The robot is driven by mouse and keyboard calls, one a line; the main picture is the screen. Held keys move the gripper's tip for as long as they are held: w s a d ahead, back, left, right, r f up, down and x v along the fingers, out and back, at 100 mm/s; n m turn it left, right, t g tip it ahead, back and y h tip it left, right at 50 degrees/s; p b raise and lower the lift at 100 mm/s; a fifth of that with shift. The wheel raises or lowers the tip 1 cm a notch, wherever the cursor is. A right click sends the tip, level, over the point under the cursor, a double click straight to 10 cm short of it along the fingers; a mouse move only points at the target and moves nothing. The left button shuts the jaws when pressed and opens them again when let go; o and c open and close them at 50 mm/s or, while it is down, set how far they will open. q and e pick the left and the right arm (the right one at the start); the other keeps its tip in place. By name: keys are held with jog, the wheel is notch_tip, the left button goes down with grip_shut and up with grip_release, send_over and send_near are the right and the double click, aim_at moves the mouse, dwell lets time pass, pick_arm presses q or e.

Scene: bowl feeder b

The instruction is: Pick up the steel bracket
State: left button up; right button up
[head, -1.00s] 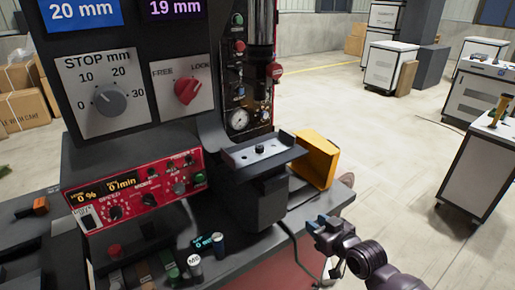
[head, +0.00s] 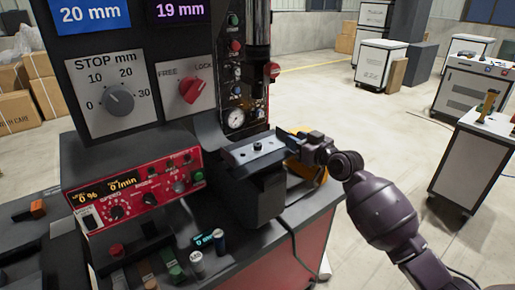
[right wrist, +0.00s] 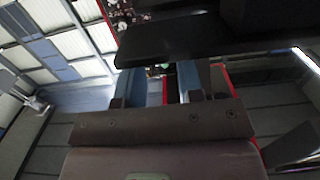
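The steel bracket (head: 255,149) looks like the grey channel-shaped piece lying on the dark pedestal of the press, with a small dark knob or bolt at its middle. My right gripper (head: 288,140) is at the right end of the bracket in the head view, very close to it; contact cannot be told. In the right wrist view the two bluish fingers (right wrist: 160,84) stand apart with a gap between them. A dark flat edge (right wrist: 215,38), perhaps the bracket or its support, crosses just beyond the fingertips. My left gripper is not in view.
A yellow bin (head: 308,172) stands behind my right gripper, partly hidden. The red control box (head: 133,188) and the dial panel (head: 120,98) are left of the pedestal (head: 258,195). The press column rises behind.

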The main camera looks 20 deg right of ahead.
aim_at(285, 131)
jog(key=shift+w+a+r, duration=0.15)
jog(key=shift+w, duration=0.4)
jog(key=shift+p+x, duration=0.35)
jog(key=shift+x, duration=1.75)
jog(key=shift+w+r, duration=0.1)
jog(key=shift+r, duration=0.1)
grip_shut()
jog(key=shift+r, duration=0.1)
